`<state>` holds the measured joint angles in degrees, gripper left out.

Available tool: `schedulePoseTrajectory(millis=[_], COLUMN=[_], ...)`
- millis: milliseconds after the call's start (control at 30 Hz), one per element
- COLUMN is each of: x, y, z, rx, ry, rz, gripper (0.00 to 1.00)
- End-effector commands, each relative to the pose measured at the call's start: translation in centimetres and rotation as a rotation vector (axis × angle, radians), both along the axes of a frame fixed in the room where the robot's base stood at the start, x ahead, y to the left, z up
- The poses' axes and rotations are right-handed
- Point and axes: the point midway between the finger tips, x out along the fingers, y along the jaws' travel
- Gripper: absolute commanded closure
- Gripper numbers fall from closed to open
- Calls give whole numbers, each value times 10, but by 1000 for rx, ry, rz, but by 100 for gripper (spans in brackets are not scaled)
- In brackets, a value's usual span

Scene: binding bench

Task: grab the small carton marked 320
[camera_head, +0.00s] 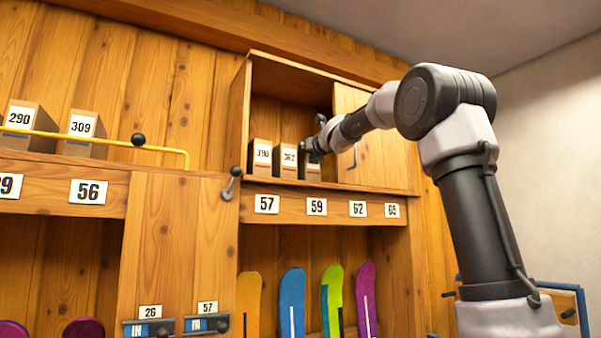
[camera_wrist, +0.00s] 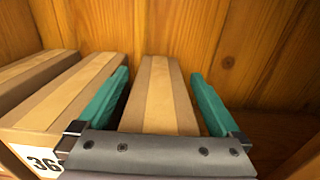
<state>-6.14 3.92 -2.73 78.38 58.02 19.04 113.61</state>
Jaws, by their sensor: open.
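Three small cartons stand in the open cubby in the head view. The left one (camera_head: 262,153) has a label that looks like 390, too blurred to be sure. The middle one (camera_head: 287,160) reads 362 or similar; its label starts with 36 in the wrist view (camera_wrist: 42,160). The right carton (camera_head: 312,172) is partly behind my gripper and its label is hidden. In the wrist view this carton (camera_wrist: 158,95) lies between the two green fingers of my gripper (camera_wrist: 160,75). The fingers are open, with a gap visible on its right side. No label clearly reading 320 shows.
A sliding door (camera_head: 358,150) covers the cubby's right part. Cartons 290 (camera_head: 22,122) and 309 (camera_head: 83,130) stand on the left shelf behind a yellow rail (camera_head: 168,149). Colored boards (camera_head: 292,300) stand below. In the wrist view, the cubby's back wall (camera_wrist: 150,25) is close beyond the cartons.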

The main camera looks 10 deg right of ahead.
Motion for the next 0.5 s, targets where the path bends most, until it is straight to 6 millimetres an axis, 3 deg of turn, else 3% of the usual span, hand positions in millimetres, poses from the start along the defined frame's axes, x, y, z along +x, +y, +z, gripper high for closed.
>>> schedulePoseTrajectory(millis=[167, 400, 433, 500], x=[0, 0, -1, -1], y=[0, 0, 0, -1], z=[1, 0, 0, 0], rx=[-1, -1, -1, -1], ry=[-1, -1, -1, -1], rz=[0, 0, 0, -1], gripper=[0, 92, 100, 100])
